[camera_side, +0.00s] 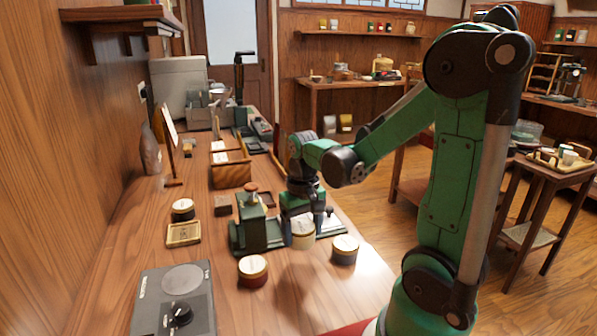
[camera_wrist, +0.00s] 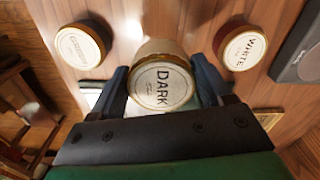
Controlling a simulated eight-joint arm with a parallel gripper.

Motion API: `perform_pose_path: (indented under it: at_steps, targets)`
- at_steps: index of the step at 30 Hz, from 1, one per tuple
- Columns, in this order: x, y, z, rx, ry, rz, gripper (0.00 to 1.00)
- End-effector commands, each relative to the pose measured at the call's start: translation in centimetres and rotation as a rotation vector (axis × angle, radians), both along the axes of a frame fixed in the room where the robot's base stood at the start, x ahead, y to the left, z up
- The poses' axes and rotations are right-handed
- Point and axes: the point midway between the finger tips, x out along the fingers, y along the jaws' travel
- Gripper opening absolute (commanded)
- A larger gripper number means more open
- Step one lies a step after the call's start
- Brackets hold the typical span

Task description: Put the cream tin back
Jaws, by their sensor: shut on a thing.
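The cream tin (camera_side: 303,236) has a pale body and a lid label reading "DARK" in the wrist view (camera_wrist: 162,87). My gripper (camera_side: 303,230) is shut on it, with one blue finger on either side of the tin in the wrist view (camera_wrist: 163,85). The tin looks upright. It appears larger than the neighbouring tins in the wrist view; I cannot tell for certain whether its base touches the table. Its far side is hidden.
A red tin (camera_side: 253,272) labelled "WHITE" and a grey-blue tin (camera_side: 345,252) flank it, apart. A green press (camera_side: 250,228) stands close behind-left. The front-right table is clear.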

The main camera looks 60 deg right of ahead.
Motion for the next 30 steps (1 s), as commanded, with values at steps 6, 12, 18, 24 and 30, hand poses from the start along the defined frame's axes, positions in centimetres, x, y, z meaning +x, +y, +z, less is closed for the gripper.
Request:
perform_pose_path:
  at_steps: [6, 12, 18, 24, 30]
  targets:
    - [0.1, 0.0, -1.8, 0.000, 0.000, 0.000, 0.09]
    - [0.0, 0.0, -3.6, 0.000, 0.000, 0.000, 0.09]
    - [0.0, 0.0, -5.6, 0.000, 0.000, 0.000, 0.09]
    - [0.0, 0.0, -5.9, 0.000, 0.000, 0.000, 0.09]
    - [0.0, 0.0, -6.0, 0.000, 0.000, 0.000, 0.09]
